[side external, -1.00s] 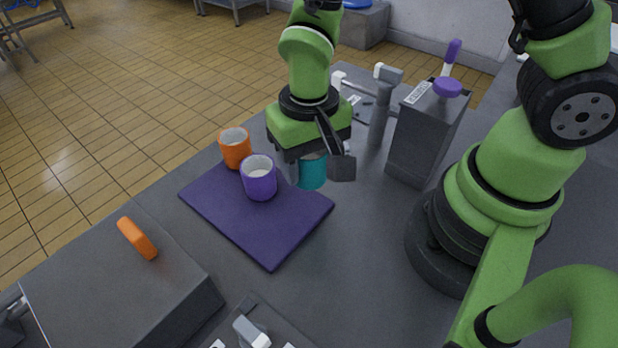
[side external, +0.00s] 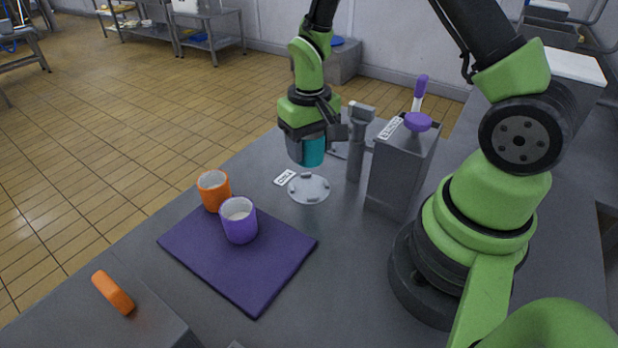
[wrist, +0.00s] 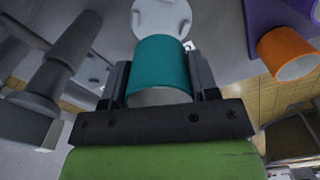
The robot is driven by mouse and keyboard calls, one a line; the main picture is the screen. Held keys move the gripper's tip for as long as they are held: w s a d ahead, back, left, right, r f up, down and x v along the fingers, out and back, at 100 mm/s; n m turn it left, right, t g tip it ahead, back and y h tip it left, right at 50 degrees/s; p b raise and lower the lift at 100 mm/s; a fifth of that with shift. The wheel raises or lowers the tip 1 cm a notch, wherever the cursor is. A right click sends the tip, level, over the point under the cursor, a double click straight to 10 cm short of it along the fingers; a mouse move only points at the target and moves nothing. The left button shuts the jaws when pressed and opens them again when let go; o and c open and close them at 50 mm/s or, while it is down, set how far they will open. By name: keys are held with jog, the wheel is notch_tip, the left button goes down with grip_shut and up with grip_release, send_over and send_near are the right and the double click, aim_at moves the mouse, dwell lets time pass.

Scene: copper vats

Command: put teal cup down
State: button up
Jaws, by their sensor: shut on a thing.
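The teal cup (side external: 313,152) is held in my gripper (side external: 312,142), above the counter near a round grey plate (side external: 308,188) with small raised tabs. In the wrist view the teal cup (wrist: 159,68) sits between the two fingers of my gripper (wrist: 160,75), one on each side. The round plate (wrist: 161,17) shows just beyond the cup there. The cup is apart from the counter. Its far side is hidden by my gripper in the side view.
A purple cup (side external: 239,222) stands on a purple mat (side external: 237,268), with an orange cup (side external: 214,190) at the mat's back edge. A grey post (side external: 356,150) and a grey box with a purple knob (side external: 397,170) stand right of the plate. A small white label (side external: 285,177) lies beside the plate.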

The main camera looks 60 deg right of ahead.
aim_at(309, 187)
notch_tip(309, 187, down, 7)
jog(key=shift+r, duration=0.1)
dwell(0.4)
jog(key=o, duration=1)
jog(key=shift+c, duration=0.2)
notch_tip(309, 187, up, 12)
jog(key=shift+f, duration=0.15)
jog(key=s+a+r+t, duration=0.2)
jog(key=r, duration=0.4)
jog(key=s+a+r+t, duration=0.1)
jog(key=s+a+r, duration=0.1)
jog(key=r, duration=0.4)
jog(key=s+a+r+t+y, duration=0.1)
jog(key=s+a+r+t, duration=0.1)
jog(key=s, duration=0.3)
jog(key=s+a+r+t+y, duration=0.1)
jog(key=s+r+t, duration=0.1)
jog(key=s, duration=0.3)
jog(key=shift+s+a+r+n, duration=0.2)
jog(key=shift+a+r+n, duration=0.15)
jog(key=shift+r, duration=0.5)
